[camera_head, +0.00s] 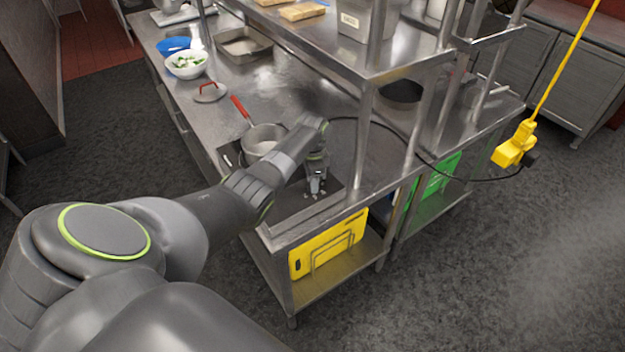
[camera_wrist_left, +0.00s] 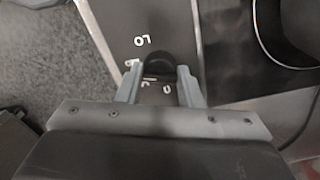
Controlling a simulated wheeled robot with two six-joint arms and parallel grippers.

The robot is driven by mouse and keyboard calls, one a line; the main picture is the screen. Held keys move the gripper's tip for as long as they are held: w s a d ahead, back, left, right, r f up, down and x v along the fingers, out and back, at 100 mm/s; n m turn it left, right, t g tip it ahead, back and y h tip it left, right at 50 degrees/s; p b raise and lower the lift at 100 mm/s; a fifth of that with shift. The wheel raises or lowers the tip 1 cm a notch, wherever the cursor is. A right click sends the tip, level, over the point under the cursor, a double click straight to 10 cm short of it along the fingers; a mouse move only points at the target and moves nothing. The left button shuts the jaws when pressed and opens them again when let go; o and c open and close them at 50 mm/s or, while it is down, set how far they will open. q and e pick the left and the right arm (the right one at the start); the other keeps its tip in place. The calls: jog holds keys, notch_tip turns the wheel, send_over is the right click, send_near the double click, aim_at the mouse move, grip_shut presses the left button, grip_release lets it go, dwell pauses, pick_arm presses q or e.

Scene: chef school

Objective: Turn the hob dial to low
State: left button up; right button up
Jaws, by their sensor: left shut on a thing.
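The hob dial (camera_wrist_left: 158,66) is a black knob on a dark panel in the left wrist view. White marks stand around it, with "LO" readable beyond the knob and others partly covered by the fingers. My left gripper (camera_wrist_left: 158,88) is shut on the dial, one finger on each side. In the head view my left gripper (camera_head: 315,190) points down at the front corner of the hob (camera_head: 290,203), and hides the dial there. I cannot make out where the dial points. My right gripper is not in view.
A pot (camera_head: 262,138) with a red handle stands on the hob beside my left arm. A shelf post (camera_head: 363,135) rises close to the right of the gripper. A yellow board (camera_head: 328,245) stands on the shelf below. A yellow socket (camera_head: 515,145) hangs at right.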

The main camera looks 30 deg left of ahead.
pick_arm(q)
jog(key=m, duration=0.5)
jog(key=shift+w+r+m, duration=0.1)
jog(key=shift+m, duration=2.4)
jog(key=o, duration=1)
notch_tip(320, 180, up, 17)
jog(key=shift+r+b, duration=0.2)
jog(key=shift+b, duration=0.3)
